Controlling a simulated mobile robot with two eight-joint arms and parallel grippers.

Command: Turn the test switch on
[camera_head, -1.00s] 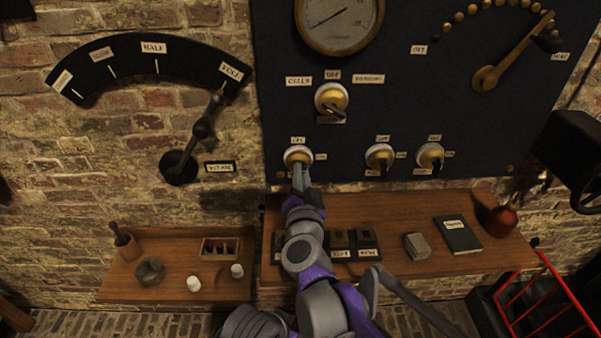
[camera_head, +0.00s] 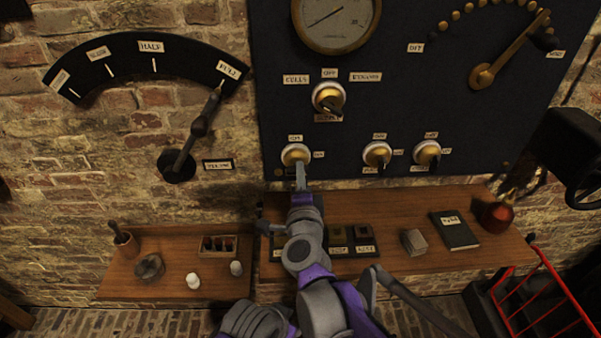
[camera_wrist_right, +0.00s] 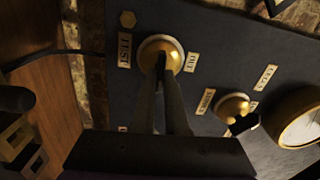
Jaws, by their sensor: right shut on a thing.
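The test switch (camera_head: 295,153) is the leftmost round brass knob in the lower row of the dark panel. In the right wrist view the same brass test switch (camera_wrist_right: 160,52) sits between a TEST label and an OUT label. My right gripper (camera_head: 300,168) reaches up to it from below. In the right wrist view my gripper's fingers (camera_wrist_right: 160,70) close together at the knob's front, shut on its lever. The fingers hide most of the lever, so its exact angle is unclear. My left gripper is out of view.
Two similar switches (camera_head: 377,154) (camera_head: 427,153) stand to the right. A larger selector knob (camera_head: 328,98) is above. A wooden shelf (camera_head: 385,208) with small boxes and a dark book (camera_head: 455,230) lies below. A big lever (camera_head: 198,130) is on the brick wall.

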